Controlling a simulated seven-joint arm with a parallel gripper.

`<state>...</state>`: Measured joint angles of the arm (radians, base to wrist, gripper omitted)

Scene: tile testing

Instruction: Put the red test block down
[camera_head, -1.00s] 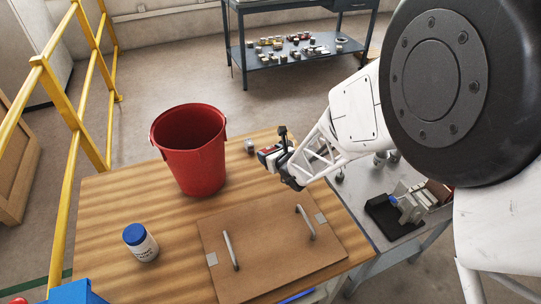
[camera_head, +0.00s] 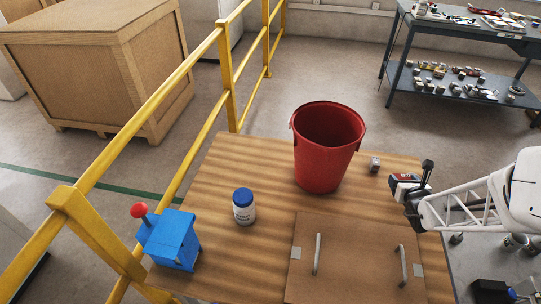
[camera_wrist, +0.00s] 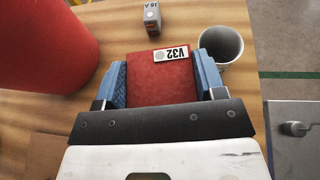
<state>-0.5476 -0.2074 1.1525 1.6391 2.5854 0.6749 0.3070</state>
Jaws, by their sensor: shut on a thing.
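The red test block (camera_wrist: 160,88) fills the middle of the wrist view, with a white label reading V32 upside down. My gripper (camera_wrist: 162,78) is shut on it, one blue-padded finger on each side. In the head view my gripper (camera_head: 408,190) holds the block (camera_head: 404,178) near the right edge of the wooden table (camera_head: 215,195), to the right of the red bucket (camera_head: 322,165). I cannot tell how high the block is above the table.
A small grey block (camera_head: 375,163) stands on the table near my gripper. A grey cup (camera_wrist: 220,45) is close beside the right finger. A blue-lidded jar (camera_head: 244,210), a handled board (camera_head: 345,265) and a blue box with red knob (camera_head: 172,240) are also there.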

